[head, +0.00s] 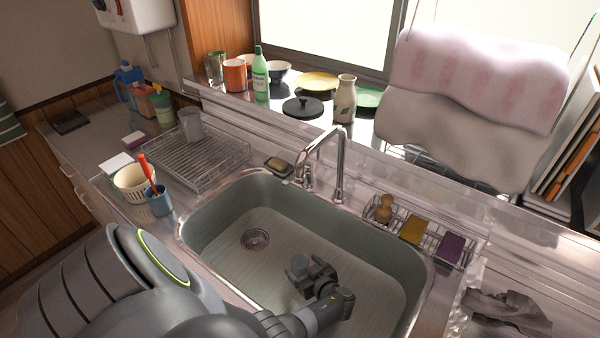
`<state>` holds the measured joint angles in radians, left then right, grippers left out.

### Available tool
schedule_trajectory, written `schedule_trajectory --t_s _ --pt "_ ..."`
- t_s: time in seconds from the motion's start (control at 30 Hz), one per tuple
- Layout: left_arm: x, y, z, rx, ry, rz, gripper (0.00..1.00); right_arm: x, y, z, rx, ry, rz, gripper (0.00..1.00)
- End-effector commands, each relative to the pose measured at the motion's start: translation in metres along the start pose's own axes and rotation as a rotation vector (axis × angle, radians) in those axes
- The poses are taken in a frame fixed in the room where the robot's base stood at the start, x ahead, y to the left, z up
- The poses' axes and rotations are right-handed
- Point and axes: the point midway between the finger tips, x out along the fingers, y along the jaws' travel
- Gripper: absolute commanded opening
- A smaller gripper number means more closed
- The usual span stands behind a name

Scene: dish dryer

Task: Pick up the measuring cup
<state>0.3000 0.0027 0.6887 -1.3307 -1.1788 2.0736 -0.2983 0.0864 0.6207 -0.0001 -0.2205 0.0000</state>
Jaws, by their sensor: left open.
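A plain grey cup (190,125) stands upright in the wire dish rack left of the sink. It is the likeliest measuring cup, but I see no markings at this size. My left gripper (309,273) is over the sink basin, open, well to the right of and nearer than the cup. A small pale grey rounded shape shows at its fingers; I cannot tell whether it is a finger pad or a separate object. My right gripper is not in view.
The dish rack (202,168) and a blue-grey tumbler (159,201) holding a red-handled utensil stand left of the sink (232,217). The tap (338,165) rises behind the basin. A sponge rack (425,243) is at the right. Bottles and dishes line the windowsill; towels hang at upper right.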

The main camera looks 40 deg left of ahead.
Motion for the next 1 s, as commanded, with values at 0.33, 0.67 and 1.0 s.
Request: schedule_trajectory --t_s 0.33,0.67,1.0 --pt "0.041 -0.001 0.002 0.0 0.002 0.0 0.79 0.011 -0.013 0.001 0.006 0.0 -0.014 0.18" --pt "0.042 -0.002 0.002 -0.001 0.001 -0.001 0.67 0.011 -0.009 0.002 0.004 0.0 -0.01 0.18" --pt "0.042 -0.002 0.002 0.0 0.001 -0.001 0.23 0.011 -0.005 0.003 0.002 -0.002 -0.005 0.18"
